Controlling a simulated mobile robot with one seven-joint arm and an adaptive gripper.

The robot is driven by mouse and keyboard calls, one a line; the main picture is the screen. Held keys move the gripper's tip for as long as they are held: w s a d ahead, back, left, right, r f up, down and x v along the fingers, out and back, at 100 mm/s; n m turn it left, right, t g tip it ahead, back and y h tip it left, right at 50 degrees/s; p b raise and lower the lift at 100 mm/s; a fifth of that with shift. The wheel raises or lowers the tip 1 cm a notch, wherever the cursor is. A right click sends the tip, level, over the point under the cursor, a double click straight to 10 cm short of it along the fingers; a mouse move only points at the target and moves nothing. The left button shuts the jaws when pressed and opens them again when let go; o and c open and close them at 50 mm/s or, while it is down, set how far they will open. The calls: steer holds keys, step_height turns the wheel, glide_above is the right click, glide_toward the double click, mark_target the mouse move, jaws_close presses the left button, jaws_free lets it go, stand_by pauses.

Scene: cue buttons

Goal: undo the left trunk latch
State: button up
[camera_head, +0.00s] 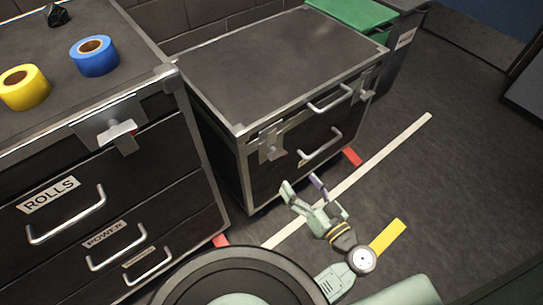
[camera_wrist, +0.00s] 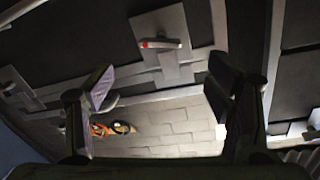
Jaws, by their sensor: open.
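The trunk is a black case with metal edges (camera_head: 243,131). Its left latch (camera_head: 270,148) is a metal plate with a lever on the front, near the left corner. In the wrist view, which looks upside down, this latch (camera_wrist: 165,42) appears above centre, its lever marked red at one end. The lever lies across the plate; whether it is fastened is unclear. My gripper (camera_head: 303,187) is open and empty in front of the trunk, apart from the latch and to its lower right in the head view. In the wrist view its fingers (camera_wrist: 160,85) stand wide apart.
The trunk's right latch (camera_head: 364,87) and two front handles (camera_head: 330,97) are to the right. A drawer case (camera_head: 190,150) with its own latch (camera_head: 117,134) stands close on the left, carrying yellow (camera_head: 22,88) and blue (camera_head: 94,56) tape rolls. Open floor lies right.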

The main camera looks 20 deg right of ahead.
mark_target(276, 153)
steer(key=p+x, duration=0.2)
steer(key=x, duration=0.8)
steer(key=shift+c, duration=0.3)
steer(key=c, duration=1.1)
